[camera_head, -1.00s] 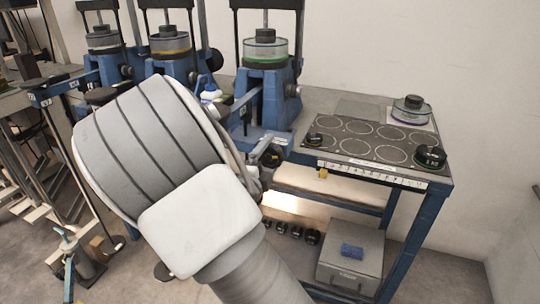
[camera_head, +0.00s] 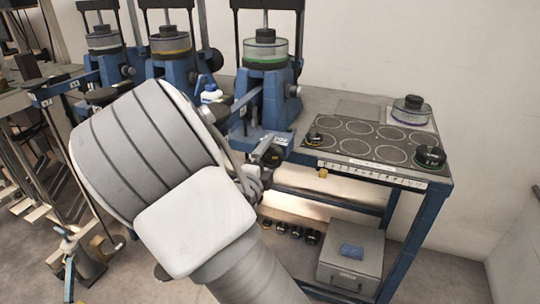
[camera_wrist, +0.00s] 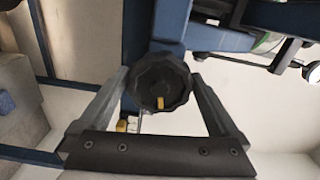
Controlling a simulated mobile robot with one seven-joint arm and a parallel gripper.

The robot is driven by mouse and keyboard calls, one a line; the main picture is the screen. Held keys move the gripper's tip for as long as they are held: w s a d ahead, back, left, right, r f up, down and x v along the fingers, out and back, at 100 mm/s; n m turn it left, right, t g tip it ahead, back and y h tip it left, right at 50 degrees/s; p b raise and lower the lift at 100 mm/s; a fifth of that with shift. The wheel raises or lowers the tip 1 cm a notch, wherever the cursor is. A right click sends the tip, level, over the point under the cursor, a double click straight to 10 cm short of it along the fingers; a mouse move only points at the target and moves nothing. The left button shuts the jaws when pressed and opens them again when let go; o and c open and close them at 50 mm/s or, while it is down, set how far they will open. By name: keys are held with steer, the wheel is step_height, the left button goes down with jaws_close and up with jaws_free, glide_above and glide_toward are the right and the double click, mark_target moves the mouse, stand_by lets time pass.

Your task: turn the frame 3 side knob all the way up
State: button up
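The third blue lever frame (camera_head: 267,90), with a green-banded clear cylinder on top, stands at the left end of the bench in the head view. Its black side knob (camera_head: 272,157) is low at its front, partly covered by my arm. In the wrist view the round, scalloped knob (camera_wrist: 161,75) faces me, with a yellow mark near its lower edge in the picture. My gripper (camera_wrist: 160,78) has its fingers apart, one on each side of the knob, with narrow gaps seeming to show. In the head view my gripper is mostly hidden behind my arm.
Two similar blue frames (camera_head: 172,62) stand to the left. A black mat (camera_head: 372,140) with circles and weights covers the bench to the right. A grey box (camera_head: 350,262) and several small black weights sit below. A blue post is close behind the knob in the wrist view.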

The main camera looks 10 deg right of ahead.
steer(key=shift+v, duration=3)
